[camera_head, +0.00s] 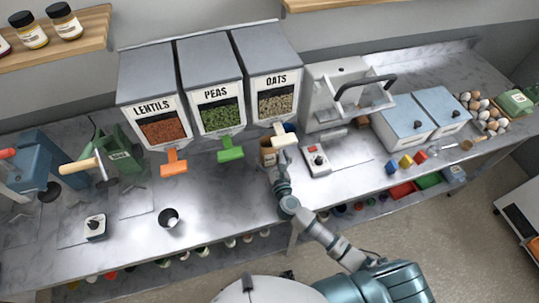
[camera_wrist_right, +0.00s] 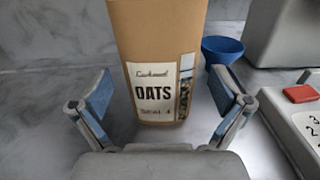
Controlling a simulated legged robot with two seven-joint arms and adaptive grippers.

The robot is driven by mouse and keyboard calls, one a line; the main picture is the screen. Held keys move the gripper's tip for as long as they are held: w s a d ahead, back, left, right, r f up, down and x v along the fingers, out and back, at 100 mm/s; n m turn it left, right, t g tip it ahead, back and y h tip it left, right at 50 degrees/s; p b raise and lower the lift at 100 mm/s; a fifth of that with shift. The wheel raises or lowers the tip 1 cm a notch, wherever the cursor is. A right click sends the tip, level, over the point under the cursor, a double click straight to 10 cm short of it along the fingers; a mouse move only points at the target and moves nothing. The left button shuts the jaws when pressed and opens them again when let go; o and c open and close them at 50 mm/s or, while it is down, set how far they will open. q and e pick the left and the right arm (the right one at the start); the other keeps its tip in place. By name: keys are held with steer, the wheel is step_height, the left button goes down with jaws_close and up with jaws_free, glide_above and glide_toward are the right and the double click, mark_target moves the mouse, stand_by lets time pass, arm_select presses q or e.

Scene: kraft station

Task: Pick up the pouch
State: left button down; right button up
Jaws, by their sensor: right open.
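The pouch is a brown kraft bag with a white "OATS" label and a small window. It stands upright in the right wrist view (camera_wrist_right: 150,40), and its top is cut off by the frame. In the head view the pouch (camera_head: 267,157) is small, under the oats dispenser (camera_head: 268,72) and partly hidden by my right gripper (camera_head: 281,168). That gripper is open, with one finger on each side of the pouch's lower front. Gaps show between fingers and pouch in the right wrist view (camera_wrist_right: 163,95). My left gripper is not in view.
A blue funnel (camera_wrist_right: 222,48) is right of the pouch. A white device with a red button (camera_head: 317,160) stands close on the right, with a handled sealer-like machine (camera_head: 335,95) behind. A dark cup (camera_head: 169,218) is to the left. The counter's front is mostly clear.

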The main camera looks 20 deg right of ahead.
steer(key=shift+w+d+f, duration=0.1)
steer(key=shift+w+d, duration=0.05)
steer(key=shift+w, duration=0.6)
steer(key=shift+s, duration=0.1)
steer(key=shift+c, duration=1.4)
steer(key=shift+a, duration=0.25)
steer(key=c, duration=1)
steer(key=shift+d, duration=0.1)
